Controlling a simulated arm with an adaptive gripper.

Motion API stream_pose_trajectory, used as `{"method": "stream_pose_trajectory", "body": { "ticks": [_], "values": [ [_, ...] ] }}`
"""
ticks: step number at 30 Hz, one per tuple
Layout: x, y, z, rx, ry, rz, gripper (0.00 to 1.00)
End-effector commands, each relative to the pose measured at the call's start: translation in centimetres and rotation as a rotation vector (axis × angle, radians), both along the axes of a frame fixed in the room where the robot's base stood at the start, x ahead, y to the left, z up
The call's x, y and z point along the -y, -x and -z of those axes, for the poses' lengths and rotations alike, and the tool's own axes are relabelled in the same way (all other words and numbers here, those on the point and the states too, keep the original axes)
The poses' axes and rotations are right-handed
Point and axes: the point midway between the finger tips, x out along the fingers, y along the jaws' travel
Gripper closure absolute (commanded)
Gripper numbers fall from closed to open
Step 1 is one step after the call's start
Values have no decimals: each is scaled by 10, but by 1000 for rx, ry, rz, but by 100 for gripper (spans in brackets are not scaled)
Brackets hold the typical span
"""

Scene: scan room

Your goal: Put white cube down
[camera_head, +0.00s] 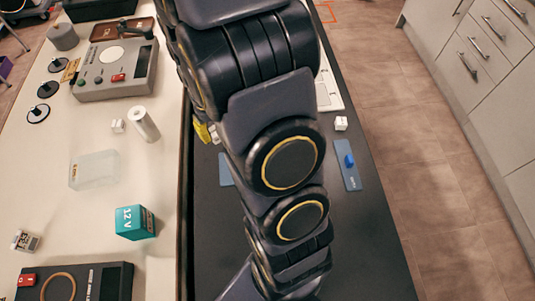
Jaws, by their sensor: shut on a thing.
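A small white cube (341,123) sits on the dark table (375,255), to the right of my arm. Another small white block (118,126) sits on the beige table, beside a white cylinder. I cannot tell which of these, if either, is the task's cube. My arm runs down the middle of the view and covers much of the dark table. My gripper does not show, so what it holds is hidden.
A blue plate with a knob (347,165) and a white panel (328,92) lie on the dark table. The beige table (65,220) holds a clear box (94,170), a teal 12 V block (135,222) and a grey device (115,68). Cabinets (483,60) stand right.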

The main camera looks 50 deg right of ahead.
Motion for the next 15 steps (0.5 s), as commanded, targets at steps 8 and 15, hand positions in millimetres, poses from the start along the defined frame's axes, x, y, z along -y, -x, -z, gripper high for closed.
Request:
{"method": "stream_pose_trajectory", "body": {
  "ticks": [8, 15],
  "values": [
    [72, 80, 3, 0, -2, 362, 96],
    [95, 129, 5, 5, -2, 559, 96]
  ]
}}
